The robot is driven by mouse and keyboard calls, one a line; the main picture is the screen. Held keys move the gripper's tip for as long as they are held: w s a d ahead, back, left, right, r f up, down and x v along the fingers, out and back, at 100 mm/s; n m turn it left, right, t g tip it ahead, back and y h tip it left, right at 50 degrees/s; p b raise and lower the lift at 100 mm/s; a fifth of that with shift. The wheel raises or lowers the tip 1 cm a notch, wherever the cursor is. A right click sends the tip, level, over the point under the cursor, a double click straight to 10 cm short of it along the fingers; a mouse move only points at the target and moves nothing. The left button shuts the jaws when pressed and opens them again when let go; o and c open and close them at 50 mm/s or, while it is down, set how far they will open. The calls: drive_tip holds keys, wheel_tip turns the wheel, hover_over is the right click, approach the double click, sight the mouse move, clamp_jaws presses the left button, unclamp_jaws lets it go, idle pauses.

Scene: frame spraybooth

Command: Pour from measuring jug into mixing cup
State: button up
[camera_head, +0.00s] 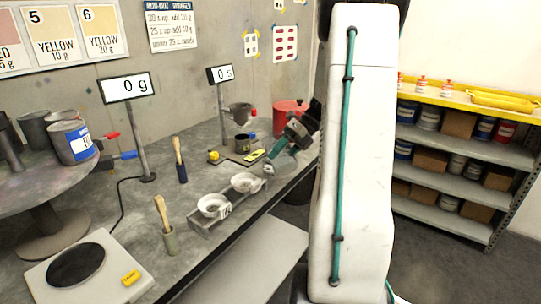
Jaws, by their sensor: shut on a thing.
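My gripper (275,153) is at the far right part of the bench, at the end of my arm. It is shut on a pale, see-through vessel, which looks like the measuring jug (283,167). The jug hangs at the bench's right edge, right of two pale bowls; its contents and exact tilt cannot be made out. A small dark cup (242,145), possibly the mixing cup, stands left of my gripper under a grey funnel (241,113). I cannot tell for sure which vessel is the mixing cup.
Two pale bowls (213,206) sit in a grey rack. Brushes in holders (170,240), a scale (77,266) with a display reading 0 g (128,87), and a timer reading 0 s (219,74) stand nearby. A red pot (290,108) is behind my gripper. Shelves (455,150) stand right.

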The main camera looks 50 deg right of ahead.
drive_tip(key=shift+r, duration=0.1)
drive_tip(key=shift+g, duration=0.3)
drive_tip(key=shift+r+m+y, duration=0.1)
drive_tip(key=shift+m+y, duration=0.2)
idle(0.5)
drive_tip(key=shift+w+r+g, duration=0.1)
drive_tip(key=shift+r+g, duration=0.05)
drive_tip(key=shift+g, duration=0.35)
idle(0.5)
idle(0.6)
drive_tip(key=shift+f+t, duration=0.2)
drive_tip(key=shift+t, duration=0.3)
